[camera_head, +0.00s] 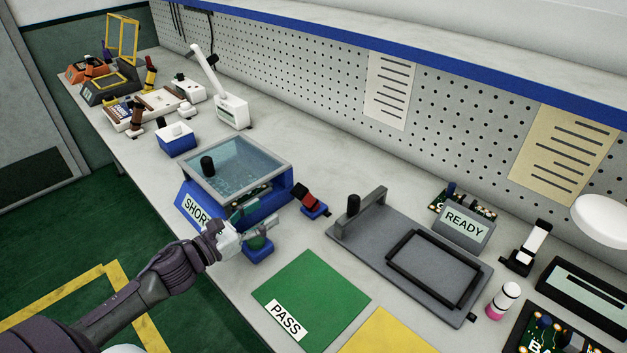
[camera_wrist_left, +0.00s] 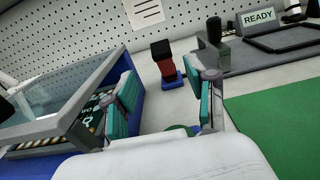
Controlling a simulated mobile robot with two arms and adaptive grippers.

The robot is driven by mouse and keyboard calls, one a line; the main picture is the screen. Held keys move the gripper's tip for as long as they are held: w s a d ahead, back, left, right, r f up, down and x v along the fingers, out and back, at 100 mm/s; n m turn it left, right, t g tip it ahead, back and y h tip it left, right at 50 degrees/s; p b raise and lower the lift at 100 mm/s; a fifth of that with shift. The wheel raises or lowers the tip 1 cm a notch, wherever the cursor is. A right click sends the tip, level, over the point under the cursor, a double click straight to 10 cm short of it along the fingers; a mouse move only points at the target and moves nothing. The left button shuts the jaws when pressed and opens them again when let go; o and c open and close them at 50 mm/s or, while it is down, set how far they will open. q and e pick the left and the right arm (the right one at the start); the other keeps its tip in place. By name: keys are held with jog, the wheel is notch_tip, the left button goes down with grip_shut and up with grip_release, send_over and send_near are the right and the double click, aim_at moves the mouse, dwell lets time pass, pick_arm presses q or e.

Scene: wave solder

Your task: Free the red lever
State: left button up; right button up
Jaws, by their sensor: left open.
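The red lever (camera_head: 307,197) has a dark top and stands on a small blue base, right of the blue SHORTS box (camera_head: 248,210). In the left wrist view the red lever (camera_wrist_left: 165,66) stands upright beyond my fingers, framed between them and apart from both. My left gripper (camera_head: 257,224) is open and empty; its teal finger pads show in the wrist view (camera_wrist_left: 166,100). It is above a green part on a blue base (camera_head: 258,249), beside the box. Whether it touches that part, I cannot tell. My right gripper is not in view.
The box has a clear grey-framed lid (camera_head: 238,168) with a black knob; a board shows inside. A green PASS mat (camera_head: 318,290) lies in front. A grey fixture (camera_head: 370,238) with an upright handle stands right. A pegboard wall runs behind. Bare table lies behind the lever.

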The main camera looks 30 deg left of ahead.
pick_arm(q)
send_near(300, 188)
jog(key=w, duration=0.2)
jog(key=p+x, duration=0.1)
jog(key=x, duration=0.2)
jog(key=p+x, duration=0.1)
jog(key=x, duration=0.3)
jog(key=shift+w+d, duration=0.15)
jog(key=shift+d, duration=0.2)
jog(key=shift+x, duration=0.8)
jog(key=shift+f, duration=0.1)
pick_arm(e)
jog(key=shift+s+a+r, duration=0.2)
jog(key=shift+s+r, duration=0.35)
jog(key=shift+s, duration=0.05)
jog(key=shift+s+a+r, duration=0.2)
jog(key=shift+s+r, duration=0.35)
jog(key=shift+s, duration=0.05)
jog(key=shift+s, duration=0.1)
pick_arm(q)
grip_shut()
